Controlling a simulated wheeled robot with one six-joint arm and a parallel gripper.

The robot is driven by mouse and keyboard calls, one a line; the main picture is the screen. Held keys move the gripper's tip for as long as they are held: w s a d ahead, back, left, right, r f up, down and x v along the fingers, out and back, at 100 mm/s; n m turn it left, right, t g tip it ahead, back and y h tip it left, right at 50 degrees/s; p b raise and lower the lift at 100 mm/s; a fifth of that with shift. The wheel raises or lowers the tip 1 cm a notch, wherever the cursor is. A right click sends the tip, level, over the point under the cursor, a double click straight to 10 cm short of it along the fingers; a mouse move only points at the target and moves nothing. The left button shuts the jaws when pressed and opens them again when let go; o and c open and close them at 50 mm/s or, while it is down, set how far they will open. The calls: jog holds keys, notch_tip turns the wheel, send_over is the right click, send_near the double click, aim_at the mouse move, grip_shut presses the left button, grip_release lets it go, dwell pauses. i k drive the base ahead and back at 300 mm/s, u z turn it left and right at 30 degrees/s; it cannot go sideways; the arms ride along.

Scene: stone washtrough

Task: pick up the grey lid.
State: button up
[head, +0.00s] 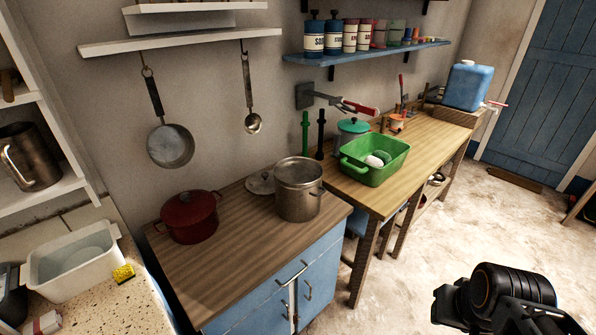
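A grey lid (260,184) with a small knob lies on the wooden-topped counter (235,242), near the wall. It is between a dark red pot (189,217) on its left and a tall grey metal pot (299,192) on its right. The tall pot stands close by and may hide part of the lid's right edge. My gripper (446,304) is at the lower right, over the floor and well away from the lid. It is seen partly and at an angle, so its fingers' opening is unclear. Nothing shows held in it.
A wooden table on the right bears a green basin (361,173), a teal-lidded pot (353,128) and a blue canister (468,87). A pan (170,145) and a ladle (253,122) hang above the counter. The counter's front is clear. Open floor lies right of the blue cabinet (290,289).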

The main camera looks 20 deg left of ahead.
aim_at(261, 183)
jog(key=u, duration=0.05)
jog(key=i, duration=0.8)
jog(key=u, duration=1.05)
jog(key=i, duration=0.6)
jog(key=u, duration=0.65)
